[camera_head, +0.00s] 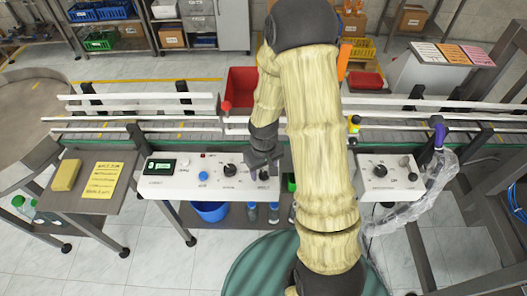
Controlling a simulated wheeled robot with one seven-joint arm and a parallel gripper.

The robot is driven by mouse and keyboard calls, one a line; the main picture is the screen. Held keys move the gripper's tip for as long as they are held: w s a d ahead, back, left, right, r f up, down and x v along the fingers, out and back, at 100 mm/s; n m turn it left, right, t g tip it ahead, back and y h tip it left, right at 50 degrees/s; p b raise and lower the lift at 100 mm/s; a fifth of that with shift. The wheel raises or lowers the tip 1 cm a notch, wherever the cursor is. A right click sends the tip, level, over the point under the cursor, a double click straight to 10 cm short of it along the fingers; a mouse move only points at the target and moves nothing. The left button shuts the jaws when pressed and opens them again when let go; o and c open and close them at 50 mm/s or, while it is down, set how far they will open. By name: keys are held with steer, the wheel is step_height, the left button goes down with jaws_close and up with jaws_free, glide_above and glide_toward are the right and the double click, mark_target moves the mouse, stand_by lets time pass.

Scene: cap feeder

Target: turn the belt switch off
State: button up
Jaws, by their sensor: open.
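A white control panel (212,184) stands in front of the conveyor belt (110,131). It carries a small green-lit display, a blue button (203,176), a black knob (230,171) and another dark control (264,174). The labels are too small to read, so I cannot tell which control is the belt switch or how it is set. My gripper (263,166) is open over the right part of this panel, close to the dark control and partly covering it. I cannot tell whether they touch. A second white panel (393,187) with black knobs lies right of my arm.
A side table (92,205) at left holds a yellow sponge-like block (65,175) and a yellow note (103,180). White guard rails (140,96) run along the belt. A red bin (241,86) stands behind it. A purple-topped item (438,136) rises beside the right panel.

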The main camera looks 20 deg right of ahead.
mark_target(263, 172)
step_height(263, 172, up, 17)
steer(key=shift+b, duration=0.3)
stand_by(0.3)
steer(key=shift+f, duration=0.1)
steer(key=s+f+m+t, duration=0.1)
steer(key=s+m+t, duration=0.1)
steer(key=s, duration=0.6)
steer(key=shift+m+t, duration=0.3)
steer(key=shift+s, duration=0.1)
stand_by(0.9)
